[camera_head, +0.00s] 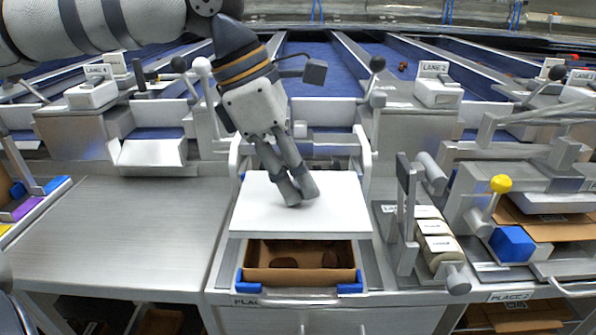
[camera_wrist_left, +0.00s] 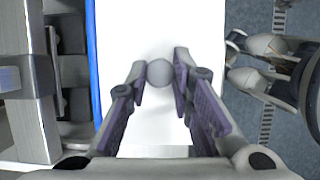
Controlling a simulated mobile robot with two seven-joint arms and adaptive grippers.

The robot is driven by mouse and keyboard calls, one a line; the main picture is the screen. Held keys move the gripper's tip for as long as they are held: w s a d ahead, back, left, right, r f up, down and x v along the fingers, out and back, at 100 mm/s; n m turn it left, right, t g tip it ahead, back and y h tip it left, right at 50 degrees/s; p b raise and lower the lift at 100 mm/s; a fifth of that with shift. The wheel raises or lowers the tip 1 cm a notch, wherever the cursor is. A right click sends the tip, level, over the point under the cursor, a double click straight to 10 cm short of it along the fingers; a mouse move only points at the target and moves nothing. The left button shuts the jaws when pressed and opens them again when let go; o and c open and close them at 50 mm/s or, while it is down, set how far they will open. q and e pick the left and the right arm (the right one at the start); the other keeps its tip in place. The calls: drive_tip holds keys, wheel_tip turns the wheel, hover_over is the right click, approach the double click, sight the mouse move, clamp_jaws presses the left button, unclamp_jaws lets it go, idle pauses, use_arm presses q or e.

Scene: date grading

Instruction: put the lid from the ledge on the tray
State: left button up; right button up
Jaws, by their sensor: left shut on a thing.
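The lid is a flat white plate (camera_head: 255,212) with a small round grey knob (camera_wrist_left: 160,73) on top. My left gripper (camera_head: 299,196) is shut on the knob; in the left wrist view its fingertips (camera_wrist_left: 161,76) press on the knob from both sides. The lid hangs over the back part of the tray (camera_head: 300,274), an open brown box between blue corner pieces. The tray's front part shows uncovered, with a few dark items inside. Whether the lid touches the tray's rim cannot be told. My right gripper is not in view.
A bare metal worktop (camera_head: 120,230) lies left of the tray station. To the right stands a label roller (camera_head: 437,240) with an upright metal frame. Further right are a yellow knob (camera_head: 501,184) and a blue block (camera_head: 512,243). Blue conveyor lanes run behind.

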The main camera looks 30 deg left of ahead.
use_arm(q)
hover_over(295, 254)
drive_tip(key=shift+f, duration=3.05)
drive_tip(key=shift+f, duration=0.8)
drive_tip(key=o, duration=1.4)
drive_tip(key=shift+o, duration=0.2)
drive_tip(key=shift+r, duration=3.55)
drive_tip(key=shift+f, duration=0.1)
